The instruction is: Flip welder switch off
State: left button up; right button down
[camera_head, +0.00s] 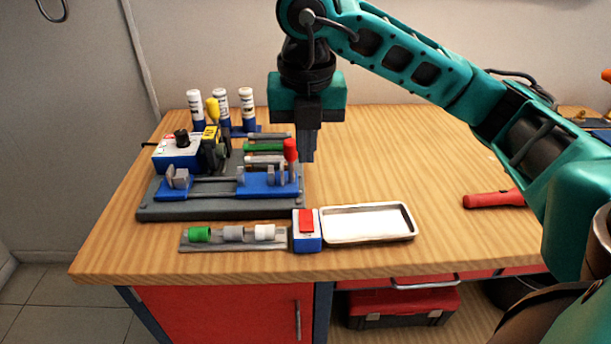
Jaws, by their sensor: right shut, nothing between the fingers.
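A small blue and white switch box (307,243) with a red rocker switch (306,221) on top sits near the front of the wooden bench, between a strip of fittings and a metal tray. I cannot tell which way the rocker is set. The welding rig (220,209), a grey base with blue clamps and a red-topped lever, stands behind it to the left. My right gripper (307,158) is shut and empty, pointing down above the bench, beyond the switch box and beside the rig's right end. My left gripper is not in view.
A strip with green, grey and white fittings (232,235) lies left of the switch box, an empty metal tray (367,223) right of it. A blue and white box with a black knob (178,154) and several white bottles stand at back left. A red flashlight (493,199) lies right.

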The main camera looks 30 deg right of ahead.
aim_at(306, 214)
jog(key=f, duration=0.4)
jog(key=w+f, duration=0.1)
jog(key=f, duration=0.8)
jog(key=shift+w+d, duration=0.2)
jog(key=shift+d, duration=0.2)
jog(key=shift+f, duration=0.15)
jog(key=shift+w+d+f+g+b, duration=0.1)
jog(key=shift+f+g+b, duration=0.15)
jog(key=shift+g+b, duration=0.1)
